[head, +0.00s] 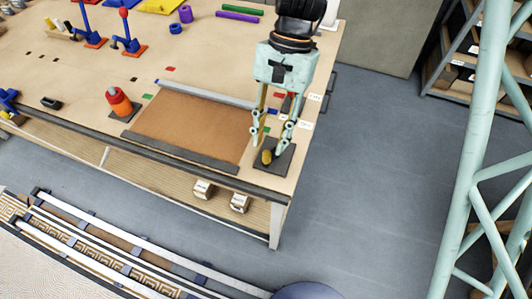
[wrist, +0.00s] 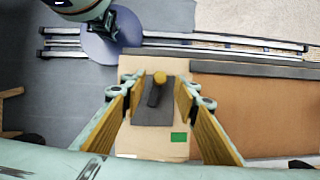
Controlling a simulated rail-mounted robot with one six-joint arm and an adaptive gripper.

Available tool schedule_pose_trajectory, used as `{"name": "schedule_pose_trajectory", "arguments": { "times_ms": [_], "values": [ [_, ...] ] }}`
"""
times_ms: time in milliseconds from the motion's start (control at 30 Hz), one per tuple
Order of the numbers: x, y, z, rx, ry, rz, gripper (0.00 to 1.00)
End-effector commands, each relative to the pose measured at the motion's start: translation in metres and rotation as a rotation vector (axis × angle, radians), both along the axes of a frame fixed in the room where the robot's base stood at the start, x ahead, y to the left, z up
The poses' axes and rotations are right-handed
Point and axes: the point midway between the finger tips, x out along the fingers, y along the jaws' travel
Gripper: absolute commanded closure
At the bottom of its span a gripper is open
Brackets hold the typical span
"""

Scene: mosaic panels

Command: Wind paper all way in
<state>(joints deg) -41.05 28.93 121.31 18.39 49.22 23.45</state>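A brown paper sheet (head: 195,125) lies flat near the table's front edge, between a grey tube (head: 205,94) at its back and a dark bar (head: 180,152) at its front. It also shows at the right of the wrist view (wrist: 265,110). Right of it, a dark base plate (wrist: 150,118) carries a short dark crank arm (wrist: 153,97) with a yellow knob (wrist: 159,77); the knob also shows in the head view (head: 267,157). My gripper (head: 269,142) points down over the crank, fingers apart on either side. In the wrist view, gaps separate both fingers from the knob.
An orange-red cylinder (head: 119,102) stands on a dark plate left of the paper. Small white labels (head: 306,124) lie at the right edge.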

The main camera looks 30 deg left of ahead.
Motion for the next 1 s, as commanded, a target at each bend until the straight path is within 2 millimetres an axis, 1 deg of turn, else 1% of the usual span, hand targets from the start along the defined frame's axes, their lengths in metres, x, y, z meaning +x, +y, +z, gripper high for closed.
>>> {"name": "schedule_pose_trajectory", "arguments": {
  "times_ms": [33,200,400,600,867,1000],
  "values": [
    [-0.003,-0.001,-0.007,-0.001,0.002,0.000,0.72],
    [-0.011,-0.001,-0.026,-0.001,0.001,0.000,0.72],
    [-0.017,-0.001,-0.040,0.000,0.000,0.000,0.72],
    [-0.019,-0.001,-0.046,0.001,0.000,0.000,0.72],
    [-0.019,-0.001,-0.046,0.001,-0.001,0.000,0.72],
    [-0.019,-0.001,-0.046,0.001,0.000,0.000,0.83]
  ]
}}
